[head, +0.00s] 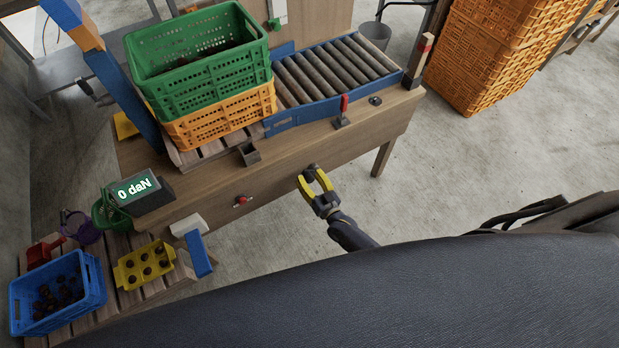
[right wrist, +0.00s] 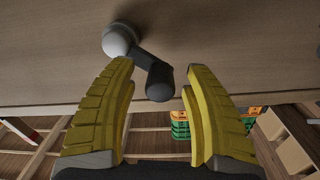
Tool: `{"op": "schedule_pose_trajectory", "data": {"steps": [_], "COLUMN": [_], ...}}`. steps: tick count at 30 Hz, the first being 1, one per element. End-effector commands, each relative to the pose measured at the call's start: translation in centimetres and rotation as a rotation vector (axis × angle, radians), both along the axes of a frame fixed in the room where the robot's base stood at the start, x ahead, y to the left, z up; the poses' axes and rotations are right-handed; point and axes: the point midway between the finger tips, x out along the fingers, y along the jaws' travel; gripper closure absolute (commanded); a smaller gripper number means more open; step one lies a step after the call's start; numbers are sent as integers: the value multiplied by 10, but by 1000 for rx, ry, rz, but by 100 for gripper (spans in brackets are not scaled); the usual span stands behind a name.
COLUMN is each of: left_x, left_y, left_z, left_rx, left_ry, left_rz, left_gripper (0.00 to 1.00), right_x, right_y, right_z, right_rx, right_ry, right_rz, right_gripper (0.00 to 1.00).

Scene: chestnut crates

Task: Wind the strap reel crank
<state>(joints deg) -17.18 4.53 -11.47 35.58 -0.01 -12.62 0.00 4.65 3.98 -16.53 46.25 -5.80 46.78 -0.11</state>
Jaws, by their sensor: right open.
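The crank (head: 313,168) sits on the front face of the wooden bench, partly hidden behind my right gripper (head: 311,177) in the head view. In the right wrist view the crank has a pale round hub (right wrist: 117,40) and a short dark arm ending in a dark knob (right wrist: 160,82). My right gripper (right wrist: 160,72) has yellow ribbed fingers, spread apart. The knob appears between the fingertips, with a gap on each side; how deep it sits is hard to tell. No strap is clearly seen. My left gripper is out of view.
The wooden bench (head: 285,188) carries a green crate (head: 160,85) on orange crates and a roller conveyor (head: 285,120). A red knob (head: 241,200) sticks out of its front. A display (head: 137,189) reads "0 daN". Floor right of the bench (head: 470,160) is clear.

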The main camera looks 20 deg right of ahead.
Motion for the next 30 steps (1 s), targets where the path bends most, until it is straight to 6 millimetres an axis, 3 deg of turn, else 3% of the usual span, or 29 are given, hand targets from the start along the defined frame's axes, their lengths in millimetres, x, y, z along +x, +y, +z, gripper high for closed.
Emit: {"op": "schedule_pose_trajectory", "data": {"steps": [3,16,30], "left_x": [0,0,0], "left_y": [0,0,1], "left_z": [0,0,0], "left_rx": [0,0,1], "left_ry": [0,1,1], "left_rz": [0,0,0], "left_gripper": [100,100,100], "right_x": [0,0,-2], "right_y": [0,0,-7], "right_z": [0,0,1], "right_rx": [0,0,16], "right_ry": [0,0,3], "right_rz": [0,0,-10], "right_gripper": [51,100,100]}}
